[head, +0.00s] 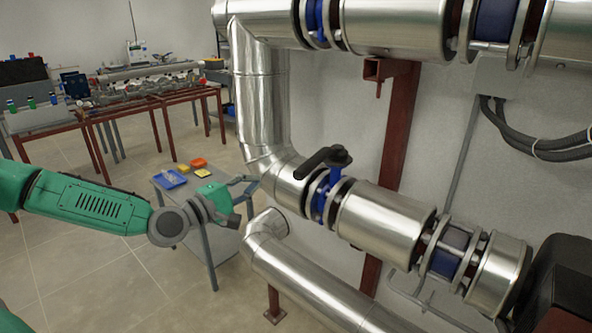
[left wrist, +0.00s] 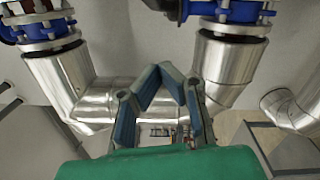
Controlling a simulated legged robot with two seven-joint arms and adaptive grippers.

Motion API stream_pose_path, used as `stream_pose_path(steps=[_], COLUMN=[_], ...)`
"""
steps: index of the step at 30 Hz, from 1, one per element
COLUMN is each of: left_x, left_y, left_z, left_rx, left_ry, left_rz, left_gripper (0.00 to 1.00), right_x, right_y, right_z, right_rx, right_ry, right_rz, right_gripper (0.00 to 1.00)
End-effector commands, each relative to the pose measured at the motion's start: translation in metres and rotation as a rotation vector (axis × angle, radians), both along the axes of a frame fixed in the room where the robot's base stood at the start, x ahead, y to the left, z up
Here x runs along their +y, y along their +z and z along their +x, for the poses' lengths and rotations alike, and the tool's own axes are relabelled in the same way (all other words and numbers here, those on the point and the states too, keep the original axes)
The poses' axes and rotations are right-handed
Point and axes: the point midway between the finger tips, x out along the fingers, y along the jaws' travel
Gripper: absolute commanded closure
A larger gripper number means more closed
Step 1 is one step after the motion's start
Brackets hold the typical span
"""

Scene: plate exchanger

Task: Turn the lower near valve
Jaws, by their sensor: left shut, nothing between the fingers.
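The lower near valve has a black lever handle (head: 325,158) on top of a blue body (head: 321,197), set in the lower silver pipe. The lever's free end points left, towards my gripper. My left gripper (head: 254,184) is left of the handle, apart from it, shut and empty. In the left wrist view its fingers (left wrist: 172,72) lean together in front of silver pipes. Blue flanged parts (left wrist: 45,25) show at the top left and top centre there; I cannot tell which is the task's valve. My right gripper is not in view.
The upper silver pipe (head: 395,28) runs across the top, with a red-brown post (head: 395,130) behind. Another pipe (head: 310,285) lies below. A small grey table with a blue tray (head: 168,180) stands behind my left arm. Black cables (head: 540,145) hang at right.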

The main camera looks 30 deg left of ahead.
Motion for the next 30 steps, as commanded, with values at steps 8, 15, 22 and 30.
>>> stream_pose_path(steps=[8,15,22,30], left_x=[-0.004,-0.012,-0.033,-0.053], left_y=[-0.003,0.001,0.009,0.013], left_z=[0.026,0.071,0.098,0.099], left_rx=[0.004,0.002,0.003,0.0], left_ry=[-0.005,-0.003,-0.006,-0.001], left_rz=[0.004,0.006,-0.001,-0.002], left_gripper=[1.0,1.0,1.0,1.0], right_x=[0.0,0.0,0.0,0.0], right_y=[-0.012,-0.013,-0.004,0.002], right_z=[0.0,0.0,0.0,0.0], right_rx=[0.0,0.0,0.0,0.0], right_ry=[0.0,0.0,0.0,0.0], right_rz=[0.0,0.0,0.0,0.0], right_gripper=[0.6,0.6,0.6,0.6])
